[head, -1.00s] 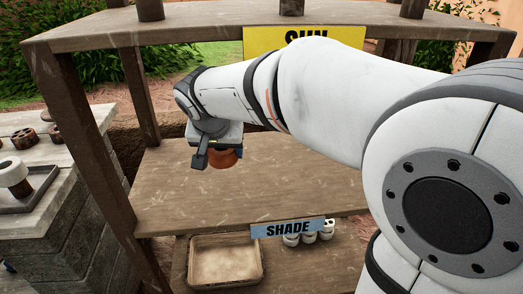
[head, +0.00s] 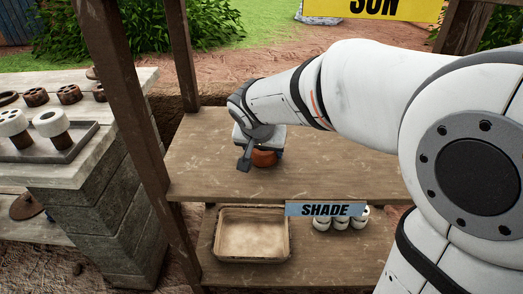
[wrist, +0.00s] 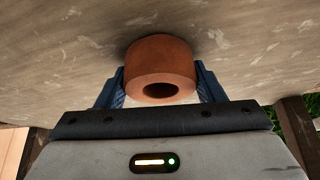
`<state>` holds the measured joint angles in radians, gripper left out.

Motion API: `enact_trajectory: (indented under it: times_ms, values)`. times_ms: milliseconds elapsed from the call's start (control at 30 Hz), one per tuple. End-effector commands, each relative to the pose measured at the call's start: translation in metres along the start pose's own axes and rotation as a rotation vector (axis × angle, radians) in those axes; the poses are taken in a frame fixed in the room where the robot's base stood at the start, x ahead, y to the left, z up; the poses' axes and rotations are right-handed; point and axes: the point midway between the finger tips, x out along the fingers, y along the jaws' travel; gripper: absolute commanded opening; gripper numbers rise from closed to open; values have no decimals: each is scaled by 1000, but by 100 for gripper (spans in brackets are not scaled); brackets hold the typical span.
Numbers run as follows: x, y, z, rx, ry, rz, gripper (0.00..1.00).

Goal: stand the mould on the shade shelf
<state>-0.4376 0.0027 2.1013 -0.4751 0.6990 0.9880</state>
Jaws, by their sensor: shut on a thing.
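The mould is a reddish-brown cylinder with a round hole in its end. In the head view the mould (head: 265,158) is over the middle board, the shade shelf (head: 215,180), whose front edge carries the SHADE sign (head: 325,209). My gripper (head: 260,148) is shut on it from above. In the wrist view the mould (wrist: 162,62) sits between my blue fingers, with its far end against the wood and a dark shadow there. It looks upright and very close to the board; I cannot tell whether it touches.
A lower shelf holds a shallow tray (head: 252,235) and several white cylinders (head: 340,222). A wooden post (head: 125,100) stands left of the shelf. A stone bench (head: 100,190) at the left bears mould-like pieces and a dark tray (head: 48,150). The shade shelf's left part is bare.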

Motion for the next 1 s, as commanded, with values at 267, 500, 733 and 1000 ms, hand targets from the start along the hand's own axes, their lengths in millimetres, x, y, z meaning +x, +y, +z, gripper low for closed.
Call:
enact_trajectory:
  times_ms: [267, 500, 733, 1000]
  values:
    - [3, 0, 2, 0, 1, -1, 29]
    - [1, -1, 1, -1, 0, -1, 82]
    - [1, -1, 1, -1, 0, -1, 84]
    - [-26, -2, -2, -2, 4, -5, 84]
